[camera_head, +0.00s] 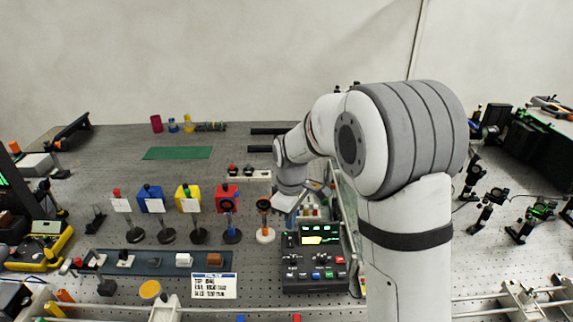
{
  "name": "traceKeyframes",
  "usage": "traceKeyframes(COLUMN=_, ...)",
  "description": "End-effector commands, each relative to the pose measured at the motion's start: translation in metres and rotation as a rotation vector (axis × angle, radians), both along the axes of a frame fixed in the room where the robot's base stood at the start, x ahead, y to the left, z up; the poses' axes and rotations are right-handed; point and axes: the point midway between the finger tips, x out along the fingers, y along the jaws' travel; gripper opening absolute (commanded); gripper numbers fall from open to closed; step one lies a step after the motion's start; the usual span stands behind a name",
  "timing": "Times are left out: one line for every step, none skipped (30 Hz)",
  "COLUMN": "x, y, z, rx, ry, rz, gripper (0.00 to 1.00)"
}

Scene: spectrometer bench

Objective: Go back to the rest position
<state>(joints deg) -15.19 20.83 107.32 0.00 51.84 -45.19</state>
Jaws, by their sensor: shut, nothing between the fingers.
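My arm rises at the right of the head view and bends over to the left. My gripper (287,203) is at its end, low over the bench (95,165), behind and left of the spectrometer box (316,268) with its lit screen. The fingers are small and partly merged with the background, but they look shut with nothing held. An orange-and-black round mount (264,206) on a white base stands just left of the gripper; I cannot tell whether they touch.
A dark tray (150,274) with small blocks and a label card (214,286) lie in front. A green mat (178,153) lies on clear bench behind.

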Motion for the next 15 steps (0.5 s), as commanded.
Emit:
traceKeyframes(x=-0.001, y=-0.001, z=0.002, rx=0.000, ry=-0.001, rz=-0.005, gripper=0.00)
traceKeyframes(x=-0.002, y=-0.002, z=0.003, rx=0.001, ry=-0.004, rz=-0.011, gripper=0.00)
traceKeyframes(x=-0.004, y=-0.005, z=0.007, rx=0.002, ry=-0.009, rz=-0.025, gripper=0.00)
traceKeyframes(x=-0.007, y=-0.008, z=0.011, rx=0.004, ry=-0.014, rz=-0.040, gripper=0.00)
traceKeyframes(x=-0.010, y=-0.011, z=0.016, rx=0.006, ry=-0.020, rz=-0.060, gripper=0.00)
traceKeyframes(x=-0.016, y=-0.017, z=0.024, rx=0.008, ry=-0.030, rz=-0.091, gripper=0.00)
traceKeyframes(x=-0.022, y=-0.022, z=0.031, rx=0.011, ry=-0.037, rz=-0.119, gripper=0.00)
traceKeyframes(x=-0.028, y=-0.027, z=0.038, rx=0.015, ry=-0.047, rz=-0.150, gripper=0.00)
traceKeyframes(x=-0.037, y=-0.034, z=0.047, rx=0.019, ry=-0.060, rz=-0.196, gripper=0.00)
traceKeyframes(x=-0.045, y=-0.040, z=0.054, rx=0.022, ry=-0.070, rz=-0.231, gripper=0.00)
traceKeyframes(x=-0.052, y=-0.046, z=0.060, rx=0.027, ry=-0.081, rz=-0.266, gripper=0.00)
traceKeyframes(x=-0.063, y=-0.053, z=0.068, rx=0.032, ry=-0.093, rz=-0.314, gripper=0.00)
traceKeyframes(x=-0.071, y=-0.058, z=0.074, rx=0.036, ry=-0.102, rz=-0.350, gripper=0.00)
traceKeyframes(x=-0.079, y=-0.063, z=0.079, rx=0.040, ry=-0.111, rz=-0.385, gripper=0.00)
traceKeyframes(x=-0.090, y=-0.070, z=0.085, rx=0.046, ry=-0.123, rz=-0.432, gripper=0.00)
